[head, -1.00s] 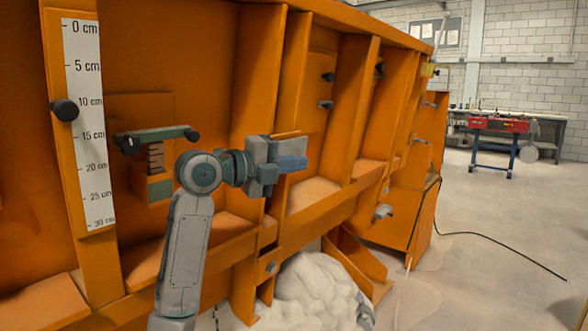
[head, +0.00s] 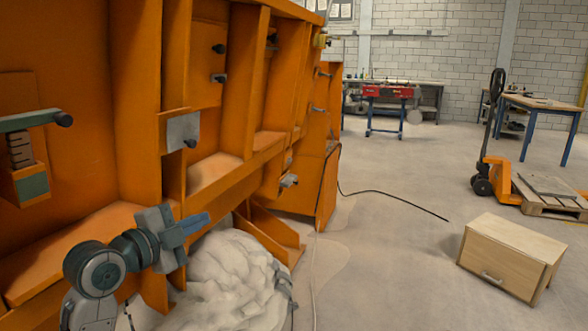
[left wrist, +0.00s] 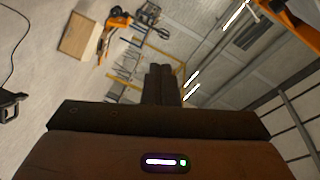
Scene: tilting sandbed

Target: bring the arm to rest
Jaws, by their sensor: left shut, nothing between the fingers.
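My left gripper (head: 196,223) is in the lower left of the head view, with its blue fingers together and nothing between them. It points right, in front of the orange sandbed frame (head: 140,100) and above the pile of pale sand (head: 235,275), apart from both as far as I can tell. In the left wrist view its dark closed fingers (left wrist: 160,84) stick up in the middle. My right gripper is in neither view.
A grey plate with a dark knob (head: 183,132) is on the frame above the gripper. A wooden cabinet (head: 508,258) stands on the floor at right. A pallet truck (head: 493,175) with a pallet is behind it. The middle floor is clear, crossed by a black cable (head: 395,197).

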